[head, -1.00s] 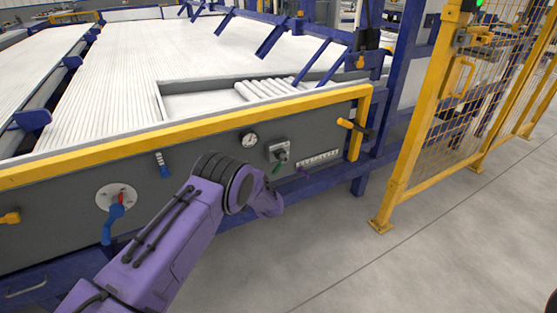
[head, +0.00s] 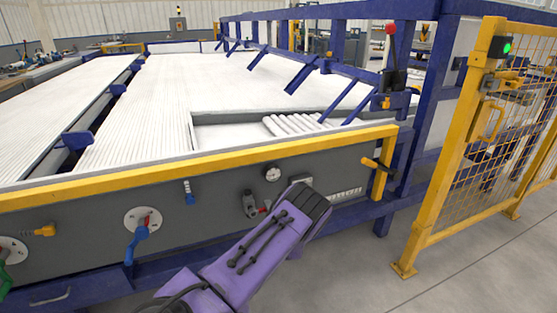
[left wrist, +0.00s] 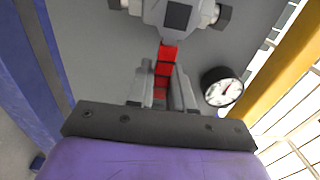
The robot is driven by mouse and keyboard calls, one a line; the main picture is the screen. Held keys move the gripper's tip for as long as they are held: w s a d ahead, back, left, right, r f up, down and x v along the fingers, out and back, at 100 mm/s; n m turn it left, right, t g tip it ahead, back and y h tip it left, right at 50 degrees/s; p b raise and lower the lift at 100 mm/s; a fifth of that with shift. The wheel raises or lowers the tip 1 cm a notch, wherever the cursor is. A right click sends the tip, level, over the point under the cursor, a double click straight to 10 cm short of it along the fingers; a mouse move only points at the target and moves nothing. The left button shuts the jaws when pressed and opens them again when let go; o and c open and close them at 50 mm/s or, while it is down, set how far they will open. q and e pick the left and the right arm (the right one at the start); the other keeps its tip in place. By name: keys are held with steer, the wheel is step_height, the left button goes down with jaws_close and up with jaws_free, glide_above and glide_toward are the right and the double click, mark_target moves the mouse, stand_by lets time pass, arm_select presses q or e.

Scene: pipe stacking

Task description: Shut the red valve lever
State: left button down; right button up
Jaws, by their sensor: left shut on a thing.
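The red valve lever (head: 267,206) shows as a small red piece beside its grey valve body (head: 250,204) on the dark side panel in the head view. My purple left arm hides the rest of it. In the left wrist view the red lever (left wrist: 165,62) runs from the grey valve body (left wrist: 178,18) down between the fingers of my left gripper (left wrist: 162,80). The gripper is shut on the lever. In the head view the fingers are hidden behind the arm. My right gripper is not in view.
A round gauge (head: 272,174) sits just right of the valve and also shows in the left wrist view (left wrist: 222,87). A blue lever (head: 136,240) and a yellow handle (head: 376,165) are on the same panel. A yellow fence (head: 447,150) stands at right, with clear floor (head: 390,290) before it.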

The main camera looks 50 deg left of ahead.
arm_select(q)
steer(key=shift+s+f, duration=0.15)
steer(key=shift+f, duration=0.05)
steer(key=c, duration=1.2)
jaws_free()
steer(key=shift+o, duration=0.5)
steer(key=v, duration=1)
steer(key=shift+d+p, duration=0.25)
steer(key=shift+p, duration=0.15)
